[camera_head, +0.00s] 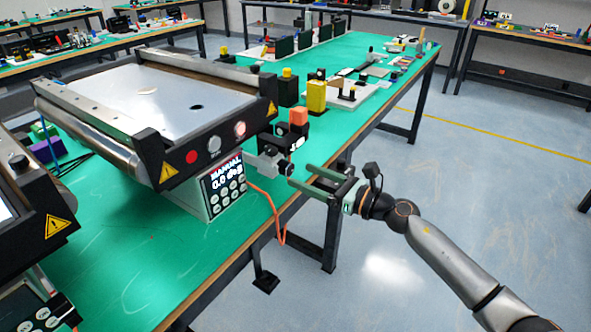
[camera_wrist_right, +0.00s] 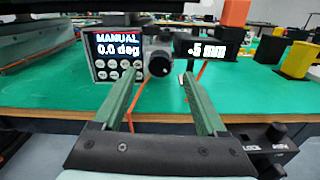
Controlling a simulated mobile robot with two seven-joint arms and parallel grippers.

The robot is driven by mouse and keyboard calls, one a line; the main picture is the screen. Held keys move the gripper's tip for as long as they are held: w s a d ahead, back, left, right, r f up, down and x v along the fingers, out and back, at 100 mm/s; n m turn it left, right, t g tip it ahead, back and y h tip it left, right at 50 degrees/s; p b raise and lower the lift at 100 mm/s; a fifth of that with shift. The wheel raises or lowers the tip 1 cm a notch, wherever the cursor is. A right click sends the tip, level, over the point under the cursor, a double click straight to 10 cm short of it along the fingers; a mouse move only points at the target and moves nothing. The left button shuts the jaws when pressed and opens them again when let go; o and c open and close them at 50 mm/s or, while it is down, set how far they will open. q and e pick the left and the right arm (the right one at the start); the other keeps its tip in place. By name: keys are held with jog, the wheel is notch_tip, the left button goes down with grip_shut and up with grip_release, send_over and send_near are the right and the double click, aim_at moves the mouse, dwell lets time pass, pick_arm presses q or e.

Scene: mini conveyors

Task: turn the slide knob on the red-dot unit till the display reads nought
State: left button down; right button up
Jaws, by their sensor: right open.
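The red-dot unit (camera_head: 150,100) is a mini conveyor with a red dot on its near side. A black round knob (camera_wrist_right: 160,65) sits beside its control panel (camera_wrist_right: 118,58), which reads MANUAL 0.0 deg. Right of the knob, a small black display (camera_wrist_right: 207,50) seems to read -5 mm; its sign is blurred. In the head view the display (camera_head: 297,143) is seen at a slant. My right gripper (camera_head: 301,174) is open and empty, its fingers pointing at the knob. In the wrist view the fingertips (camera_wrist_right: 155,80) lie on either side of the knob, apparently short of it.
An orange cable (camera_head: 270,205) hangs over the edge of the green table (camera_head: 150,260). An orange-topped black block (camera_head: 298,117) and a yellow block (camera_head: 316,97) stand behind the display. Another conveyor (camera_head: 50,215) is at the left. Open floor lies to the right.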

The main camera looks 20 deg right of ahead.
aim_at(290, 171)
jog(key=shift+x, duration=1.85)
grip_shut()
